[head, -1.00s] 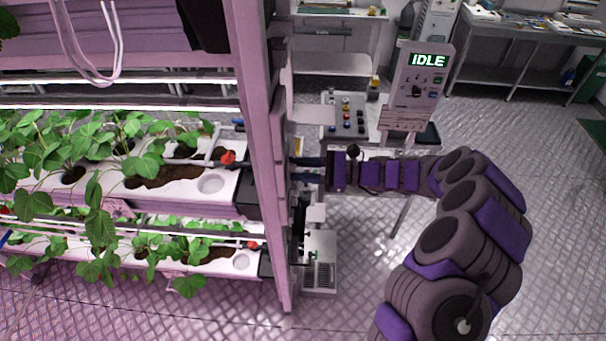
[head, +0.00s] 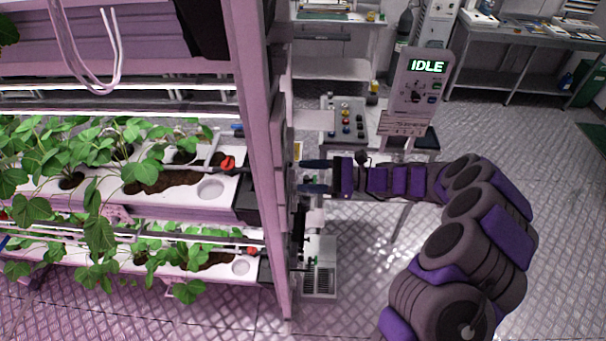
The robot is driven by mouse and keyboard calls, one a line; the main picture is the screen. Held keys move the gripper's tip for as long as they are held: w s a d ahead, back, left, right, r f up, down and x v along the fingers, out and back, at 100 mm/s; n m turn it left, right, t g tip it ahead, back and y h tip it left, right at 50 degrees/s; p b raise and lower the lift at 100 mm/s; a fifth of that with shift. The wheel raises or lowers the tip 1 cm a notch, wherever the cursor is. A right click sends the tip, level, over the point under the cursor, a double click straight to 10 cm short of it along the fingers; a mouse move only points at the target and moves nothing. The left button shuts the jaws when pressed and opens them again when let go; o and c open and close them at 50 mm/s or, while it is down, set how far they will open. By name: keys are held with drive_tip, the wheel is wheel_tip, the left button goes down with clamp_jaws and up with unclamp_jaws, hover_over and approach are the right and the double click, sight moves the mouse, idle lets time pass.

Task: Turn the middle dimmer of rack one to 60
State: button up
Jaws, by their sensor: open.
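The berry rack (head: 262,200) stands on the left, its pink end post facing right. Pale boxes (head: 278,170) are stacked along the post's right side, seen edge-on. The middle dimmer's knob and its scale cannot be made out from here, so its setting cannot be read. My gripper (head: 308,176) points left at the post, about level with the middle of the stacked boxes. Its two dark fingers are spread apart, with nothing seen between them. A small gap seems to lie between the fingertips and the boxes.
A control panel with coloured buttons (head: 346,120) and a post with a display reading IDLE (head: 423,80) stand behind my arm. A grey unit with a vent (head: 319,280) stands on the floor below the gripper. Clear floor (head: 565,220) lies to the right.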

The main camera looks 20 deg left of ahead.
drive_tip(key=v, duration=1.5)
drive_tip(key=shift+d, duration=0.35)
drive_tip(key=shift+f, duration=0.1)
drive_tip(key=s+a+r+n+g+h+b, duration=0.1)
drive_tip(key=s+a+r+n+h+b, duration=0.2)
drive_tip(key=s, duration=0.7)
drive_tip(key=s+a+r+n+g+h+b, duration=0.1)
drive_tip(key=s+r+n+h, duration=0.3)
drive_tip(key=s, duration=0.5)
drive_tip(key=s+d+f+n+t+h+b, duration=0.2)
drive_tip(key=s+d+f+h, duration=0.2)
drive_tip(key=s+d, duration=0.5)
drive_tip(key=s+d+f+n+t+h+b, duration=0.2)
drive_tip(key=s+d+f+h, duration=0.3)
drive_tip(key=s+d, duration=0.3)
drive_tip(key=shift+s+d+n+t+h, duration=0.3)
drive_tip(key=shift+s+d+h, duration=0.1)
drive_tip(key=shift+s+h, duration=0.4)
drive_tip(key=shift+f, duration=0.1)
